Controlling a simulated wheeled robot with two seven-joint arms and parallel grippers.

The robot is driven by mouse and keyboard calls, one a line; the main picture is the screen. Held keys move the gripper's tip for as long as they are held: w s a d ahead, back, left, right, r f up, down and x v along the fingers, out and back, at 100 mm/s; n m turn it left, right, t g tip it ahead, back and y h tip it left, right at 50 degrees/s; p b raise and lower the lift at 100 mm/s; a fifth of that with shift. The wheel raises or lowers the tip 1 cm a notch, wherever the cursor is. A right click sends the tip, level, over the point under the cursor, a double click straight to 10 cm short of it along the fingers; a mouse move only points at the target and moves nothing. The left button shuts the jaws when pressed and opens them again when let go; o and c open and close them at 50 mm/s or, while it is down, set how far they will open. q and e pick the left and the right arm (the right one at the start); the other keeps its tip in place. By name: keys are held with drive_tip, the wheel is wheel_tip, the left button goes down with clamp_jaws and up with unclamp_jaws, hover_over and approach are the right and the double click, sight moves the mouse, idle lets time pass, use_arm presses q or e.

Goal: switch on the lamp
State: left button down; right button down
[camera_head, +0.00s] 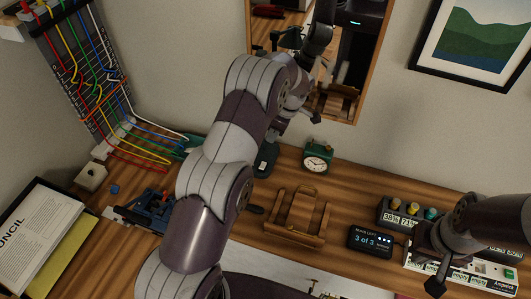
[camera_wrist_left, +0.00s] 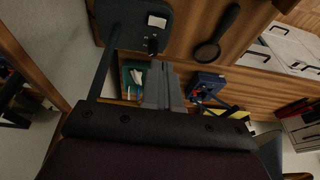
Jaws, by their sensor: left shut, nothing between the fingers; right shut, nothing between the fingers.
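The lamp is mostly hidden behind my left arm in the head view; its dark base (camera_head: 265,161) with a white label shows beside the arm. In the left wrist view the dark green base (camera_wrist_left: 136,27) is at the top, with a white label, a small dark switch (camera_wrist_left: 152,45) and a thin stem (camera_wrist_left: 106,65). My left gripper (camera_wrist_left: 160,66) is shut and empty, its fingertips just below the switch in that view; I cannot tell whether they touch. In the head view it is near the mirror (camera_head: 311,115). My right gripper (camera_head: 435,285) is shut and empty at lower right.
A green alarm clock (camera_head: 317,157) and a wooden stand (camera_head: 295,220) are right of the lamp base. A mirror (camera_head: 364,80) is behind. A blue tool (camera_head: 150,211), cables (camera_head: 130,150) and a small display (camera_head: 370,240) are around. A magnifier (camera_wrist_left: 208,52) lies near the base.

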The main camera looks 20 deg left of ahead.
sight(263, 167)
use_arm(q)
drive_tip(key=b+x, duration=1.2)
drive_tip(key=b, duration=0.1)
drive_tip(key=shift+w+d+f, duration=0.1)
drive_tip(key=shift+d+f, duration=0.15)
drive_tip(key=shift+f, duration=0.25)
drive_tip(key=shift+d+p, duration=0.1)
drive_tip(key=shift+p, duration=0.35)
drive_tip(key=shift+f, duration=0.45)
